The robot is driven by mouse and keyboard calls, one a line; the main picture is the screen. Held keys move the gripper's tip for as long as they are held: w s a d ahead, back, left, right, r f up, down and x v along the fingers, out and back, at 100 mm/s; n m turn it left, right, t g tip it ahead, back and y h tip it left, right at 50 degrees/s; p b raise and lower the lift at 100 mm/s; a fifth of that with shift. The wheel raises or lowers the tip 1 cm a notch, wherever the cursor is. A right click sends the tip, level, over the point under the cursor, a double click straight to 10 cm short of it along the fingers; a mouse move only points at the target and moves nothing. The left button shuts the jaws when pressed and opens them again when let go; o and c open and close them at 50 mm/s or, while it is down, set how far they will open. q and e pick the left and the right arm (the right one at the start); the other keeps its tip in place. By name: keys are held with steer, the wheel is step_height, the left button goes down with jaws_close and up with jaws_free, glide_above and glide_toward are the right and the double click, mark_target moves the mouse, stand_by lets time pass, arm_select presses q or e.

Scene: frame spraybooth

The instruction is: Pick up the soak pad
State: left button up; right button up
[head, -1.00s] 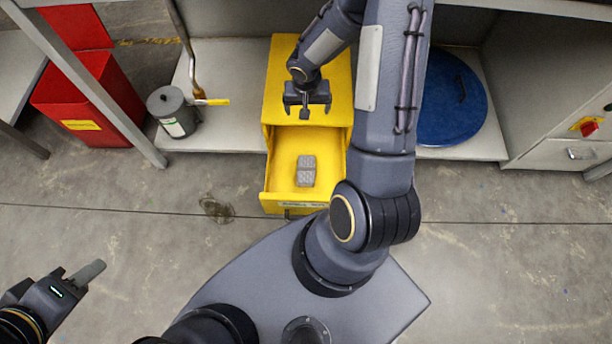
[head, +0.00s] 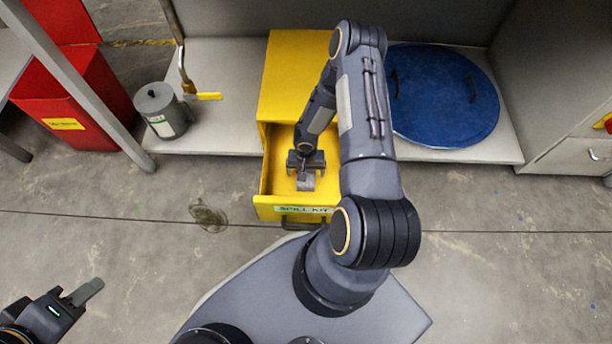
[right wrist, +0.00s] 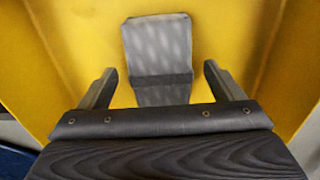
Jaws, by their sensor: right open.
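The soak pad is a grey folded pad with a dark band across it. It lies in the open yellow drawer, and in the right wrist view the soak pad (right wrist: 158,48) sits between and beyond my fingers. In the head view the soak pad (head: 306,183) is partly hidden under my right gripper (head: 306,172). My right gripper (right wrist: 157,88) is open, one finger on each side of the pad, with a gap on both sides. My left gripper (head: 82,292) is at the lower left over the floor; its jaw opening is unclear.
The yellow drawer (head: 262,185), labelled as a spill kit, has walls close around my right gripper. A grey can (head: 160,112), a red bin (head: 85,95) and a blue round lid (head: 443,95) stand nearby.

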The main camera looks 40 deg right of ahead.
steer(key=shift+f, duration=0.65)
steer(key=c, duration=1.1)
steer(key=shift+o, duration=0.2)
step_height(320, 180, up, 10)
steer(key=p, duration=0.4)
